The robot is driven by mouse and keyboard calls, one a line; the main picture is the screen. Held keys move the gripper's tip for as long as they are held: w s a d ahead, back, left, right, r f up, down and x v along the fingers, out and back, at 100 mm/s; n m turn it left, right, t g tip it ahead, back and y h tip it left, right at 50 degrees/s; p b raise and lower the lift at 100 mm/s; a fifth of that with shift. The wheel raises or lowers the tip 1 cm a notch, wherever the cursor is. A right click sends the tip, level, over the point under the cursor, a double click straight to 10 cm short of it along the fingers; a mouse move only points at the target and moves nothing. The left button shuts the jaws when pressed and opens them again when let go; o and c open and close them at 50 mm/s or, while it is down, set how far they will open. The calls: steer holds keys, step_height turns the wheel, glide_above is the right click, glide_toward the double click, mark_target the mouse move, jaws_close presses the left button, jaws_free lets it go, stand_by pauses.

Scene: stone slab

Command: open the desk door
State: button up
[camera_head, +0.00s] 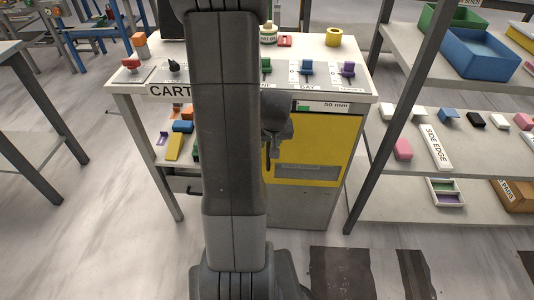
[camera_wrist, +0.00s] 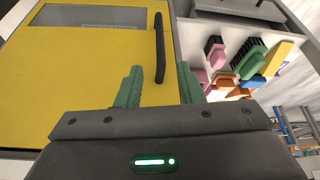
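The desk door is a yellow panel (camera_head: 318,143) at the front of the desk, right of my arm in the head view, and it looks closed. In the wrist view the door (camera_wrist: 75,75) fills the left side. Its dark vertical handle (camera_wrist: 160,50) stands near the door's edge. My gripper (camera_wrist: 159,86) is open, with one green finger on each side of the handle's lower end in the picture. I see no clear contact with the handle. In the head view my arm hides the door's left part and most of my gripper.
The desk top (camera_head: 350,78) carries several small coloured objects. An open shelf with coloured blocks (camera_wrist: 250,60) lies beside the door. A shelving rack (camera_head: 375,120) stands close on the right, its post near the desk.

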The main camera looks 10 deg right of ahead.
steer(key=b+x, duration=0.2)
steer(key=x, duration=0.9)
steer(key=shift+w+f, duration=0.1)
steer(key=shift+f, duration=0.3)
jaws_close()
